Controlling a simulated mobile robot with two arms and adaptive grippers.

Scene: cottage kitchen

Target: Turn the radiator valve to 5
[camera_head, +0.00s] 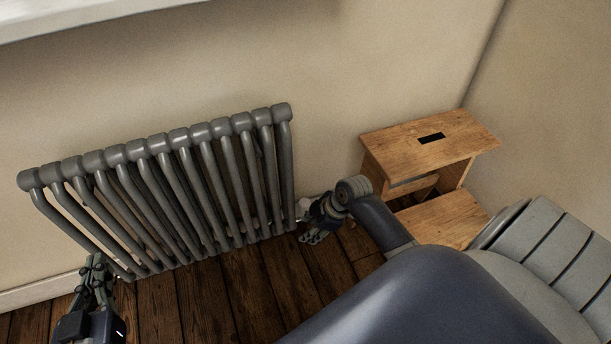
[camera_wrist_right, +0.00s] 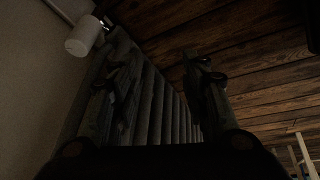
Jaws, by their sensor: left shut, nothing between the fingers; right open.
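The grey ribbed radiator (camera_head: 165,190) stands low along the wall. The valve (camera_head: 302,207) is a small pale shape by its lower right end, partly hidden by my right gripper. In the right wrist view the valve (camera_wrist_right: 83,37) is a white cylinder at the upper left, outside the fingers; no number on it is readable. My right gripper (camera_head: 312,239) is low beside the valve. In the right wrist view, the right gripper (camera_wrist_right: 157,62) is open with nothing held, and the radiator shows between its fingers. My left gripper (camera_head: 98,260) is shut and empty near the radiator's left end.
A wooden step stool (camera_head: 430,142) stands right of my right forearm, near the corner. The dark plank floor (camera_head: 235,295) in front of the radiator is clear. The beige wall (camera_head: 330,70) is close behind the radiator, with a white ledge (camera_head: 70,15) above.

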